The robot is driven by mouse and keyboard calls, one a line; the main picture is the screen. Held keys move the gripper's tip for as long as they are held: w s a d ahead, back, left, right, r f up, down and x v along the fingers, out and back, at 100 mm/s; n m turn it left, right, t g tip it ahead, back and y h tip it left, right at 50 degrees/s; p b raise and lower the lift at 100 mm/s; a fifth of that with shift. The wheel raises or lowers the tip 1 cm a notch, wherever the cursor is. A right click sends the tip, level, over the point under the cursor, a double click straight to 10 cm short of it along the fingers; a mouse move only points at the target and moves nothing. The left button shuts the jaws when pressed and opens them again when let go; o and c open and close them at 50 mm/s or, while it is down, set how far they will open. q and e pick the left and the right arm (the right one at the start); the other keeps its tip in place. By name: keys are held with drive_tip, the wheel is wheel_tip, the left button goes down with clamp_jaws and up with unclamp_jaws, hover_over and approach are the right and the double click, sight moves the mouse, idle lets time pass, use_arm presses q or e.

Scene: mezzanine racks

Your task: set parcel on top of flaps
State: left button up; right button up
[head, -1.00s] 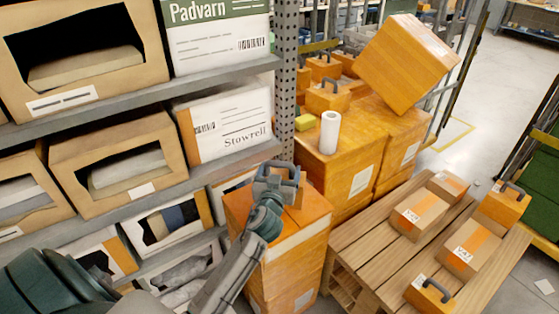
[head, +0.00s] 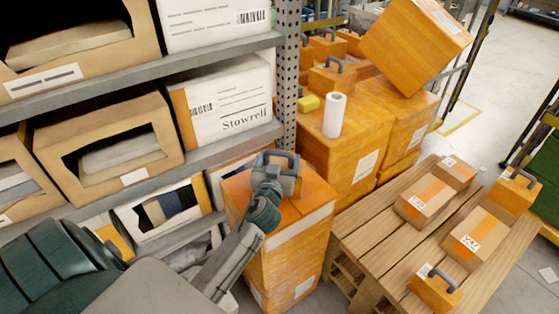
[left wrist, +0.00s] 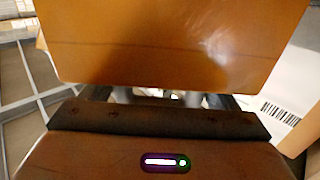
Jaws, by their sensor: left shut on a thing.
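A tall orange carton (head: 292,258) stands between the shelf rack and the pallet. Its top flaps (head: 312,190) face up, partly covered by my arm. My left gripper (head: 276,182) is over this top, shut on a small orange parcel (head: 299,181) with a grey handle. The gripper hides most of the parcel, so I cannot tell whether it touches the flaps. In the left wrist view, a broad orange face (left wrist: 170,40) fills the upper part, close to the gripper. My right gripper is out of view.
A wooden pallet (head: 385,240) at the right carries several small cartons and orange handled boxes. Stacked orange cartons (head: 345,160), with a white roll (head: 334,115) on top, stand behind. The shelf rack (head: 215,145) is close on the left.

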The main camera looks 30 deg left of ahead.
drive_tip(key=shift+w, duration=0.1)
use_arm(q)
drive_tip(key=shift+w+f, duration=0.1)
drive_tip(key=shift+f, duration=0.05)
drive_tip(key=o, duration=1.5)
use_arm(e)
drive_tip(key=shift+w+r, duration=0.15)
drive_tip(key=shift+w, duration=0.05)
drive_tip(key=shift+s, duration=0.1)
use_arm(q)
drive_tip(key=shift+s+d, duration=0.15)
drive_tip(key=shift+s, duration=0.3)
drive_tip(key=b+v, duration=0.2)
drive_tip(key=v, duration=0.9)
drive_tip(key=shift+b, duration=0.3)
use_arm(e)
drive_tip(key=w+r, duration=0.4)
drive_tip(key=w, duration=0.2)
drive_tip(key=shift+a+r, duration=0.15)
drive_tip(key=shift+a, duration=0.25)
use_arm(q)
drive_tip(key=shift+s, duration=0.1)
